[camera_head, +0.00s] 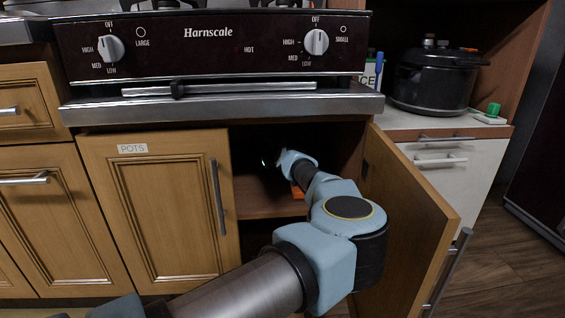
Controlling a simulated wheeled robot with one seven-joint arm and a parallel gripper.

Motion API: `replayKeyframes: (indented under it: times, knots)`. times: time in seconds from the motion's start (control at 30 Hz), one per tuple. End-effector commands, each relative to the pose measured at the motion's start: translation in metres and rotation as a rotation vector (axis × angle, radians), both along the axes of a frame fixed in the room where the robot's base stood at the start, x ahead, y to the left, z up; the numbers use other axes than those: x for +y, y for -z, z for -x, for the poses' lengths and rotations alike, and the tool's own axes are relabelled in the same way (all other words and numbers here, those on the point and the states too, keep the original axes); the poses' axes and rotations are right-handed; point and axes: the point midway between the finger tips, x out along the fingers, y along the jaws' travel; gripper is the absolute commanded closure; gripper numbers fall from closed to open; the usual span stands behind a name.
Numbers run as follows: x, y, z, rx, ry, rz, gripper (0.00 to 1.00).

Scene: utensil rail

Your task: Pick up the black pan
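My arm reaches through the open right door into the dark cabinet (265,206) under the cooktop. Its pale blue wrist end is inside, near the top of the opening. My gripper is lost in the shadow there, and its fingers cannot be made out. No black pan can be clearly made out. A small bright glint shows in the dark just left of the wrist, but I cannot tell what it is on. Whether my gripper holds anything is not visible.
The right cabinet door (408,215) stands open beside my arm. The left door (155,215), labelled POTS, is shut. A steel oven-front ledge (220,107) overhangs the opening. A black lidded pot (435,85) stands on the right counter. An orange piece (297,191) shows beside my arm.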

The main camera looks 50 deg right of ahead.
Motion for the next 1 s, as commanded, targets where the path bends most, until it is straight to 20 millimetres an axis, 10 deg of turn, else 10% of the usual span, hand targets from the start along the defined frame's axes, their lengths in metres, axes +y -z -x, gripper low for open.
replayKeyframes:
  times: [0.27,0.67,1.0]
  knots:
    - [-0.0005,0.0005,0.0009,0.001,0.001,0.001,0.54]
    - [-0.0004,0.0006,0.0007,0.001,0.001,0.001,0.99]
    - [-0.0002,0.0009,0.0006,0.001,0.000,0.001,1.00]
